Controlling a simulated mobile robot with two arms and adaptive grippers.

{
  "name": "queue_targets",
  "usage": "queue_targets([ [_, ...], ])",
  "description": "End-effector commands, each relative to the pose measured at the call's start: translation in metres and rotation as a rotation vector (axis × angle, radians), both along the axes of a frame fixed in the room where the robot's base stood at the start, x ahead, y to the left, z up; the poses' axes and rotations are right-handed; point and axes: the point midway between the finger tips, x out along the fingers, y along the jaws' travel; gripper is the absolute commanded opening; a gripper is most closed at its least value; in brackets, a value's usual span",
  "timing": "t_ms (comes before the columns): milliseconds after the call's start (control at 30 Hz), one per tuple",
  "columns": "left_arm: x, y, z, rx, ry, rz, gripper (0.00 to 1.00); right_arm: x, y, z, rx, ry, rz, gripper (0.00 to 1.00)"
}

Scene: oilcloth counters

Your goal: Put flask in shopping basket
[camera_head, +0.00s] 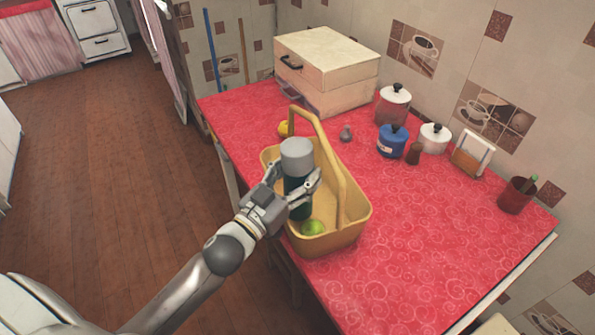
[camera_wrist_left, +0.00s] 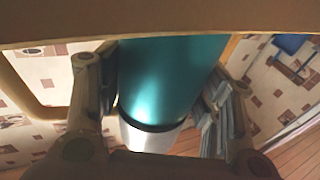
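The flask (camera_head: 298,184) is dark green with a grey cap and stands roughly upright inside the yellow shopping basket (camera_head: 345,225). Its lower part is partly hidden by my gripper. I cannot tell whether its bottom touches the basket floor. My left gripper (camera_head: 294,180) reaches over the basket's near side, with one finger on each side of the flask, and looks shut on it. In the left wrist view the teal flask (camera_wrist_left: 160,80) fills the space between the fingers, with a basket edge across the top. My right gripper is not in view.
A green apple (camera_head: 313,227) lies in the basket beside the flask; something yellow (camera_head: 284,128) shows at its far end. The basket handle (camera_head: 325,150) arches over. Boxes (camera_head: 327,65), canisters (camera_head: 393,104) and a red cup (camera_head: 516,195) line the wall. The red counter's front right (camera_head: 430,265) is clear.

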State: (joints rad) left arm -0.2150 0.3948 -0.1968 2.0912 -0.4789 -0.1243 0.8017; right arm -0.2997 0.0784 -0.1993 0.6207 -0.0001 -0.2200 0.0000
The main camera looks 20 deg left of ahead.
Motion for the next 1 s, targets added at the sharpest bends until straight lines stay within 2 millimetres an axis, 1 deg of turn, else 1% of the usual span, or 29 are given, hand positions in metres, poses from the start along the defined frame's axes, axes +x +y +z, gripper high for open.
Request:
queue_targets([
  [33,0.000,0.000,0.001,0.000,-0.001,-0.001,0.68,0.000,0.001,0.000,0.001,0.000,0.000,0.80],
  [133,0.000,0.000,0.001,0.001,-0.002,-0.001,0.80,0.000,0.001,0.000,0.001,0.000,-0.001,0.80],
  [467,0.000,0.000,0.002,0.001,-0.002,-0.001,0.80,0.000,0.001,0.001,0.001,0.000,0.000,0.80],
  [633,-0.001,0.000,0.018,0.003,-0.003,-0.003,0.80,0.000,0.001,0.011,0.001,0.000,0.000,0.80],
  [667,-0.006,0.001,0.011,0.001,0.001,-0.002,0.80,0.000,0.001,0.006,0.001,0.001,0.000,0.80],
  [700,-0.012,0.003,0.009,0.000,0.002,-0.001,0.80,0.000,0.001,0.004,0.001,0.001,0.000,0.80],
  [1000,-0.060,0.016,0.002,0.001,0.002,0.000,0.80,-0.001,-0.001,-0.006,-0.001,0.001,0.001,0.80],
])
